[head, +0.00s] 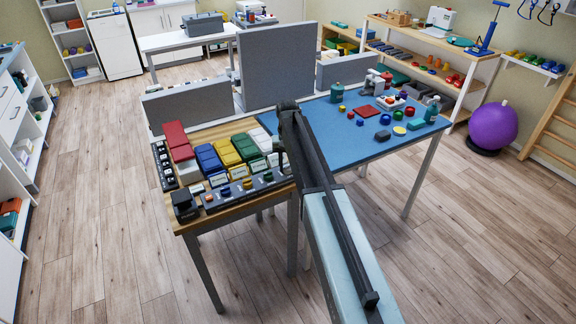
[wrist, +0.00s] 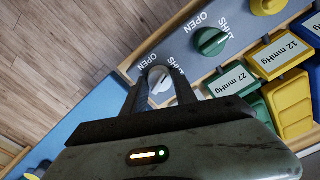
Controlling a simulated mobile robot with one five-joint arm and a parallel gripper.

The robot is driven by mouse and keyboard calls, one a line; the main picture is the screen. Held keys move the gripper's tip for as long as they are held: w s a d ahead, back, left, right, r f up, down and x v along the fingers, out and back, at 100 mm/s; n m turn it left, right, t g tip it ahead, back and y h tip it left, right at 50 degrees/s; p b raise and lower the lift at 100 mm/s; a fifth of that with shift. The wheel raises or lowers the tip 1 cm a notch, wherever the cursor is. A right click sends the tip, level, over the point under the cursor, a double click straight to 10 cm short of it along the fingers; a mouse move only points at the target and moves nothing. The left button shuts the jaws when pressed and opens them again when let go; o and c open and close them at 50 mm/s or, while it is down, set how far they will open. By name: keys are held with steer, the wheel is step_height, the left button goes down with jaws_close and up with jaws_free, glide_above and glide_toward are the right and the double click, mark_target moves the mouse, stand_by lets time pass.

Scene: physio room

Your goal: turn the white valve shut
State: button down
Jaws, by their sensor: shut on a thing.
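The white valve (wrist: 160,83) is a small round knob on a grey panel, with the words OPEN and SHUT printed beside it. In the wrist view my gripper (wrist: 161,72) has a finger on either side of this knob and is shut on it. The fingers cover part of the knob, and I cannot tell which word its handle points to. In the head view my gripper (head: 281,150) is at the right end of the valve panel (head: 236,198), and my arm hides the white valve there.
A green valve (wrist: 211,41) sits beside the white one, with a yellow valve (wrist: 268,5) beyond. The blue table (head: 330,140) to the right holds several small objects. Grey partitions (head: 275,70) stand behind.

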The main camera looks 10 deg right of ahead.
steer(key=shift+m, duration=1.8)
steer(key=c, duration=1)
jaws_free()
steer(key=shift+r, duration=0.1)
step_height(320, 180, up, 8)
steer(key=p, duration=0.8)
steer(key=shift+f, duration=0.2)
